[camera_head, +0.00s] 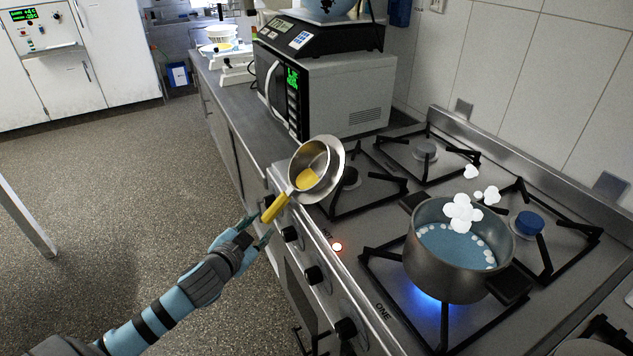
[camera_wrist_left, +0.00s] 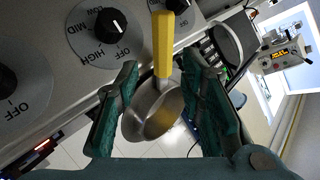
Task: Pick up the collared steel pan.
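The steel pan (camera_head: 322,165) has a wide flat collar around its bowl, a yellow handle (camera_head: 275,207) and something yellow showing inside. In the head view it appears tilted by the stove's front left corner; what supports it is not visible. My left gripper (camera_head: 254,229) is at the handle's end. In the left wrist view, the fingers of my left gripper (camera_wrist_left: 160,75) stand apart on either side of the yellow handle (camera_wrist_left: 163,45), with a visible gap on each side. The bowl (camera_wrist_left: 152,112) shows between the fingers, partly hidden by them. My right gripper is not in view.
A pot (camera_head: 450,278) of bubbling water sits over a blue flame on the stove, with white puffs above. Control knobs (camera_head: 314,275) line the stove's front. A microwave (camera_head: 325,90) carrying a scale (camera_head: 318,36) stands behind. The floor (camera_head: 130,190) at left is open.

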